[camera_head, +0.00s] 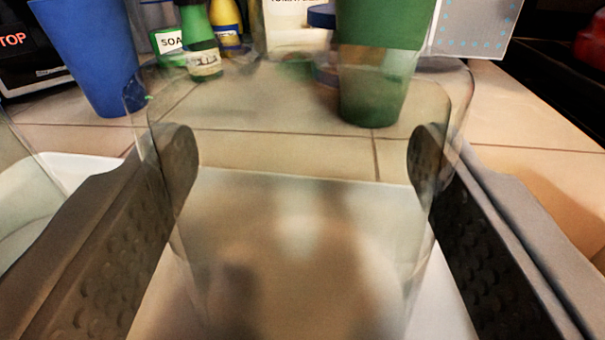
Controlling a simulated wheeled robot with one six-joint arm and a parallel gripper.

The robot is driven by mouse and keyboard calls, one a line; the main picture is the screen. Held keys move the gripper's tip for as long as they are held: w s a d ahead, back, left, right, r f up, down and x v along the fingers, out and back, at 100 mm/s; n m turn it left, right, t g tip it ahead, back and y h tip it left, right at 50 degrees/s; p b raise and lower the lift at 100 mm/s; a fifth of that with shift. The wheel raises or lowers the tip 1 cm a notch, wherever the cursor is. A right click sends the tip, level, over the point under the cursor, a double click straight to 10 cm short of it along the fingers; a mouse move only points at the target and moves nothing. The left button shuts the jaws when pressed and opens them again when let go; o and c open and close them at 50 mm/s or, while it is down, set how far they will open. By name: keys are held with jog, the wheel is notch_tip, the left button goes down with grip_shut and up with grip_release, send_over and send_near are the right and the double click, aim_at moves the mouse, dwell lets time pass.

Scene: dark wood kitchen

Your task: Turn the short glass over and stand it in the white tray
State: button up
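A clear short glass (300,245) stands between the two fingers of my gripper (302,165). The dark fingertip pads press against its left and right sides. Its walls look wider toward the top of the picture, and its lower end runs out of frame. I cannot tell for sure which end is the rim. The white tray (455,310) lies below and behind the glass and shows through it. I cannot tell whether the glass touches the tray.
Another clear glass (22,205) is cut off at the left edge, by a white surface. A blue cup (90,50) and a green cup (375,80) stand behind on the tiled counter. Soap (168,42) and sauce bottles (203,40) stand farther back. Bare tiles (520,130) show at right.

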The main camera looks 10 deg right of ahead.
jog(key=shift+f, duration=0.55)
jog(key=o, duration=1.3)
jog(key=s+a, duration=0.3)
jog(key=s, duration=1.4)
jog(key=s+r+n+y, duration=0.2)
jog(key=s+r+y, duration=0.1)
jog(key=s+r, duration=1.1)
jog(key=s+d+r, duration=0.1)
jog(key=s, duration=0.5)
jog(key=s+d+r, duration=0.1)
jog(key=s, duration=0.6)
jog(key=s+d+r, duration=0.1)
jog(key=s, duration=0.6)
jog(key=shift+r, duration=0.25)
